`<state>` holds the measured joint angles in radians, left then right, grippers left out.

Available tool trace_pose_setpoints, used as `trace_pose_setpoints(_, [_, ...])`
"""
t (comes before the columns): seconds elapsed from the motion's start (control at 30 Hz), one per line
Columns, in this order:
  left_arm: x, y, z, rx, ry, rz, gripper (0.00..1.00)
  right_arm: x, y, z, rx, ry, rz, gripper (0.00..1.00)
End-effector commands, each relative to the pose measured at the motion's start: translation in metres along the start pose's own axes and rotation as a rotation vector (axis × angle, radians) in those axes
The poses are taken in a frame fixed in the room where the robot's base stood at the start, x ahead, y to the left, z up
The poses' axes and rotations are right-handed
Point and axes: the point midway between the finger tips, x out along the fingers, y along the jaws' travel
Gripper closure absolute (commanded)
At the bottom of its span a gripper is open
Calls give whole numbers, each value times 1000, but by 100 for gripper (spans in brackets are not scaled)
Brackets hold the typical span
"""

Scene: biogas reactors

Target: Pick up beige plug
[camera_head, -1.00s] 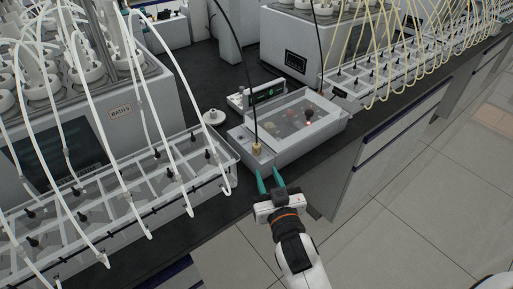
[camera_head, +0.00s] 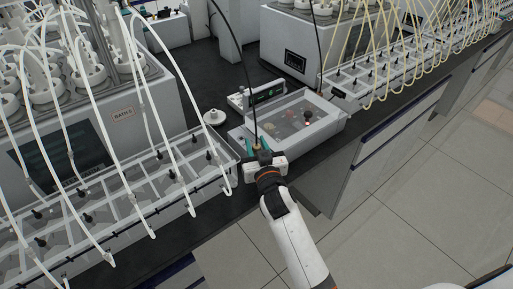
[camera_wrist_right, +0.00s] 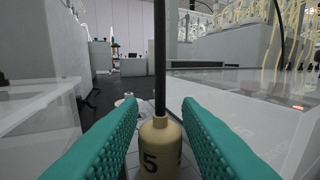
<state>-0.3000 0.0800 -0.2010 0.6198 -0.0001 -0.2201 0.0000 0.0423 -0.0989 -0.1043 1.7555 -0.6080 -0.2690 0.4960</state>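The beige plug (camera_wrist_right: 158,148) stands upright between the two green fingers of my right gripper in the right wrist view. It bears a dark "5", and a black tube rises from its top. A gap shows on each side of the plug, so the right gripper (camera_wrist_right: 160,142) is open around it, not closed on it. In the head view the right gripper (camera_head: 256,150) is at the near left end of the clear-lidded grey box (camera_head: 318,139), and it largely hides the plug there. My left gripper is not in view.
Left of the gripper is a clear divided tray (camera_head: 232,184) with white tubes arching over it. A round white piece (camera_head: 214,117) and a small device with a green display (camera_head: 268,92) stand behind. The bench's front edge is close to my right arm.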

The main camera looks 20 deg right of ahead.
Motion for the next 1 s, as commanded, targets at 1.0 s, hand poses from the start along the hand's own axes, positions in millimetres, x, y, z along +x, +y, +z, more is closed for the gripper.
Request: trace_pose_setpoints(1.0, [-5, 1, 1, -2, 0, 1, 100, 0, 0, 64, 1, -5, 0, 100])
